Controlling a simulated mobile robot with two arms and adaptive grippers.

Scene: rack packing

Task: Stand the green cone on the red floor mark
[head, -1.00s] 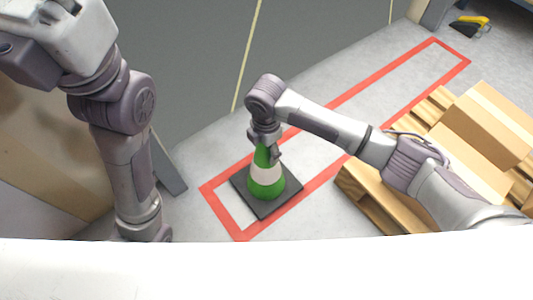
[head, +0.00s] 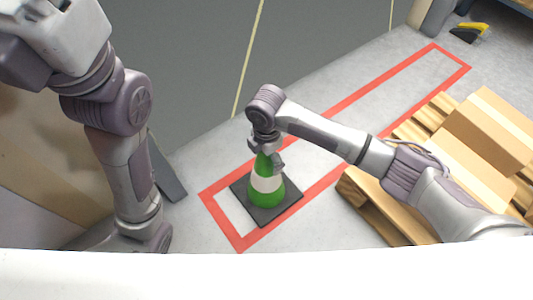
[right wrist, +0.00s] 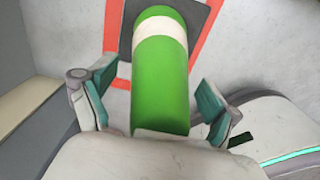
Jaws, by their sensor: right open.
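The green cone (head: 266,190) has a white band and a dark square base. It stands upright on the floor at the near left end of the red floor mark (head: 345,113), a long red outlined rectangle. Its base lies mostly inside the outline and reaches the red lines at its sides. My right gripper (head: 266,155) is above and around the cone's top. In the right wrist view the cone (right wrist: 160,75) rises between the two parted fingers (right wrist: 155,105), with gaps on both sides. My left arm shows at the left, but its gripper is out of view.
A wooden pallet (head: 380,215) with cardboard boxes (head: 487,128) stands to the right of the mark, under my right arm. A yellow and black object (head: 470,31) lies at the far right. The far part of the mark is clear.

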